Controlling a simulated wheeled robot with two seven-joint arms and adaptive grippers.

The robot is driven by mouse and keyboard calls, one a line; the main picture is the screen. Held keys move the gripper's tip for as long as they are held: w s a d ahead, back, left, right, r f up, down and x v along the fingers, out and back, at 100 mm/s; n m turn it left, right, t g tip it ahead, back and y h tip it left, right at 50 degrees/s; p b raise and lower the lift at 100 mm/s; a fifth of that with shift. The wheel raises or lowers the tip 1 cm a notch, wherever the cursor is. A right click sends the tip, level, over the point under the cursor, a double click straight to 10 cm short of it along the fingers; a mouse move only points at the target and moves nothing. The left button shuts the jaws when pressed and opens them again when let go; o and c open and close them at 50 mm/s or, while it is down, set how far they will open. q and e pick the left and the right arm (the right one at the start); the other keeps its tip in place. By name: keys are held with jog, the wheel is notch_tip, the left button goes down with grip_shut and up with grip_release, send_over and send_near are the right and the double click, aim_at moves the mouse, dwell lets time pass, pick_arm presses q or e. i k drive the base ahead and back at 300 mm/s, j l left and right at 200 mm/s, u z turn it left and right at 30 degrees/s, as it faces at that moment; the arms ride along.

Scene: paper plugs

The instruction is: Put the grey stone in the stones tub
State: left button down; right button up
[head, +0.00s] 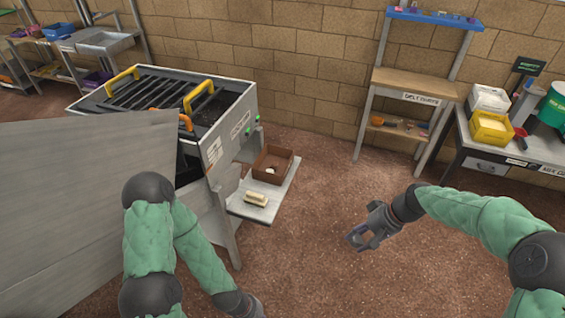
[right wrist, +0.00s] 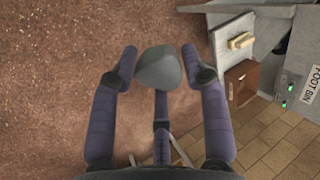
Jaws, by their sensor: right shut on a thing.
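My right gripper (head: 362,238) is over the open floor at the right of the machine's side shelf. The right wrist view shows its purple fingers (right wrist: 159,62) shut on the grey stone (right wrist: 160,70), which sits between the fingertips. In the head view I cannot clearly make the stone out. A brown open tub (head: 285,161) stands on the side shelf, with a small pale thing and something dark inside; I can read no label on it. It also shows in the right wrist view (right wrist: 241,83), apart from the gripper. My left gripper is out of frame.
A pale brush-like block (head: 256,198) lies on the side shelf (head: 236,207) in front of the tub. The machine (head: 232,118) with yellow handles stands behind. A shelf rack (head: 410,84) and a table with yellow (head: 491,129) and green tubs are at the right. Floor between is clear.

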aim_at(284, 162)
jog(key=i+l, duration=0.3)
jog(key=i, duration=0.2)
jog(key=i+l, duration=0.3)
jog(key=i, duration=0.2)
jog(key=i+l, duration=0.35)
jog(key=i, duration=0.15)
jog(key=i+l+u, duration=0.3)
jog(key=i+l, duration=0.15)
jog(key=i+l+u, duration=0.35)
jog(key=i+l, duration=0.2)
jog(key=u, duration=2.3)
